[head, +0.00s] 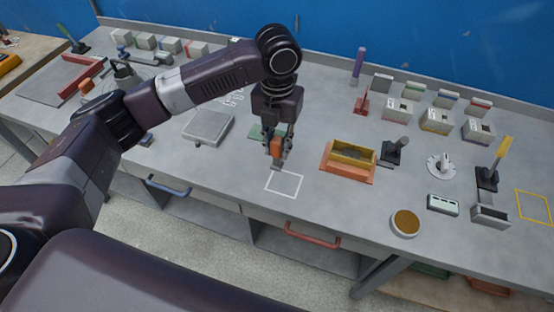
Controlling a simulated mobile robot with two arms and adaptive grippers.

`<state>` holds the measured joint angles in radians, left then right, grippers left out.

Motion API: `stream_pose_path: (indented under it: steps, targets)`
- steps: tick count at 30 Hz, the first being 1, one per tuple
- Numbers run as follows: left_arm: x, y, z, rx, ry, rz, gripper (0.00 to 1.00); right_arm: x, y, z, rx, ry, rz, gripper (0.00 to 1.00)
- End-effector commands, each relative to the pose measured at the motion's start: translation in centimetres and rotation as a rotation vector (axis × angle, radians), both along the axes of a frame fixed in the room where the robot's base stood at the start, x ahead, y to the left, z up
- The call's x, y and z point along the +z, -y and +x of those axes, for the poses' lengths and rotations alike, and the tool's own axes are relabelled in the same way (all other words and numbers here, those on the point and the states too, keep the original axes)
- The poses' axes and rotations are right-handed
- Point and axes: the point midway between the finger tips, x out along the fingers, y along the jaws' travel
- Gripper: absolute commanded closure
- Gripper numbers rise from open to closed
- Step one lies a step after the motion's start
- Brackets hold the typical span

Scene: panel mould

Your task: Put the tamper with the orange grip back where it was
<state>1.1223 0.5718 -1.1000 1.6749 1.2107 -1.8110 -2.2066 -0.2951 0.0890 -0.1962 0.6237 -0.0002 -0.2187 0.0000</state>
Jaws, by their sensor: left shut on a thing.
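My left gripper (277,148) points down over the middle of the bench and is shut on the tamper with the orange grip (276,147). The fingers sit around the orange grip, and the tamper's grey lower end (279,164) hangs below them. This lower end is just behind the white outlined square (284,183) on the bench top. I cannot tell whether it touches the bench. The fingers partly hide the grip. My right gripper is not in view.
An orange mould (347,160) with a yellow inside stands right of the gripper, beside a black-handled tool (395,151). A bowl of brown material (405,222) is near the front edge. A grey scale-like plate (208,126) lies left. The white square is bare.

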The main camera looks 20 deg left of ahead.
Motion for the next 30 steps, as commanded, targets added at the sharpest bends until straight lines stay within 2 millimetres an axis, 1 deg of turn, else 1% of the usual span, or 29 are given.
stream_pose_path:
  steps: [3,6,8,12,15,18,28,29,30]
  targets:
    - [-1.6,0.0,0.0,0.001,0.000,-0.001,1.00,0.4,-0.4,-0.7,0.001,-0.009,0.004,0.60]
    - [-2.3,0.0,0.0,0.001,0.002,-0.001,1.00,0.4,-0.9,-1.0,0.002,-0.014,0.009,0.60]
    - [-2.8,0.0,0.0,0.001,0.002,-0.001,1.00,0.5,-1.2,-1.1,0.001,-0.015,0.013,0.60]
    - [-4.9,0.0,0.0,0.001,-0.001,0.001,1.00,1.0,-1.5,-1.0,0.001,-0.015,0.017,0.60]
    - [-6.1,0.0,0.0,0.001,0.000,-0.001,1.00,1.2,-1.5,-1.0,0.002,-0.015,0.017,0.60]
    - [-6.6,0.1,0.1,0.001,0.003,-0.001,1.00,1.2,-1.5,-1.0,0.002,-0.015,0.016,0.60]
    - [-7.0,0.1,0.0,0.000,0.002,-0.001,1.00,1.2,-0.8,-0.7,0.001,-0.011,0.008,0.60]
    - [-7.0,0.1,0.0,0.000,0.002,0.000,0.77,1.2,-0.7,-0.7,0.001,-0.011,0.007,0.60]
    - [-7.0,0.1,0.0,0.000,0.002,0.000,0.72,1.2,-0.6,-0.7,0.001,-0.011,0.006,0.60]
